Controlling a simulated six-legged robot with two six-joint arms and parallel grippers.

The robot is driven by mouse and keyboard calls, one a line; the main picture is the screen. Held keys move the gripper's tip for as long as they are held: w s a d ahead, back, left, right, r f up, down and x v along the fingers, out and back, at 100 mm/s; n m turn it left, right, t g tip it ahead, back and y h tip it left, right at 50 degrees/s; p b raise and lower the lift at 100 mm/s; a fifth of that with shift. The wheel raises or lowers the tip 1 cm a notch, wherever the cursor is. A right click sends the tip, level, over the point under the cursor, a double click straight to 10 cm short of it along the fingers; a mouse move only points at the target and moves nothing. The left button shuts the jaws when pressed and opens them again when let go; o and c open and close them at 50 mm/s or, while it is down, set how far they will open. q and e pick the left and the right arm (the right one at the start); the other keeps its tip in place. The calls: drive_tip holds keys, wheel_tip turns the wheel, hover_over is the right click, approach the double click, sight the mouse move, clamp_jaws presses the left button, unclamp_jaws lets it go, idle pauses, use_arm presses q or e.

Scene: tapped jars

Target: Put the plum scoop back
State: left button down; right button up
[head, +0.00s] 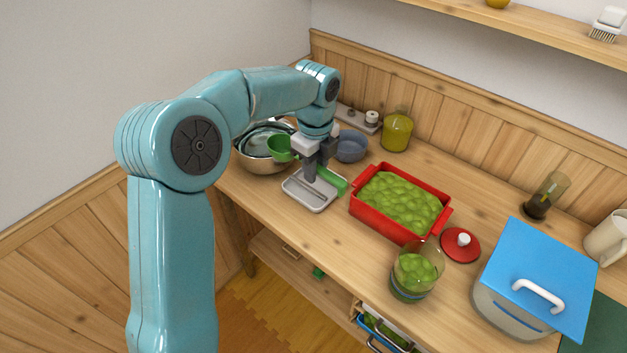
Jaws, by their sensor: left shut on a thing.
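My left gripper (316,173) is shut on a green scoop, taken here to be the plum scoop. The scoop's round cup (281,148) shows left of the gripper and its green handle (336,182) shows to the right. The fingers hide the part between. The gripper is over a small pale grey tray (318,205) on the counter; I cannot tell whether the scoop touches it. A red dish (386,230) full of green plum-like lumps stands to the right. A glass jar (411,291) with similar green lumps stands in front of it. My right gripper is out of view.
Metal bowls (264,166) and a blue-grey bowl (351,149) stand behind the tray. A yellow-green jar (396,134), red lid (460,246), blue-lidded container (508,315), dark-filled glass (545,198) and cream jug (607,238) occupy the counter. Its front left is clear.

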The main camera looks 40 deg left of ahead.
sight(325, 254)
use_arm(q)
drive_tip(key=s+d+f+m+b, duration=0.1)
drive_tip(key=d+f+b, duration=0.1)
drive_tip(key=f+b, duration=0.2)
drive_tip(key=s+d+f+m+b, duration=0.1)
drive_tip(key=s+d+f+b, duration=0.1)
drive_tip(key=f, duration=0.6)
drive_tip(key=s+d+f+m+b, duration=0.2)
drive_tip(key=d+f+b, duration=0.1)
drive_tip(key=f+b, duration=0.2)
drive_tip(key=shift+s+f+b, duration=0.1)
drive_tip(key=shift+f+b, duration=0.2)
drive_tip(key=shift+f, duration=0.4)
drive_tip(key=shift+a+f+b, duration=0.1)
drive_tip(key=shift+f+b, duration=0.35)
drive_tip(key=shift+f, duration=0.2)
drive_tip(key=c, duration=0.8)
unclamp_jaws()
drive_tip(key=shift+r, duration=0.15)
wheel_tip(325, 254, up, 16)
drive_tip(key=shift+r+p, duration=0.1)
drive_tip(key=shift+p, duration=1.15)
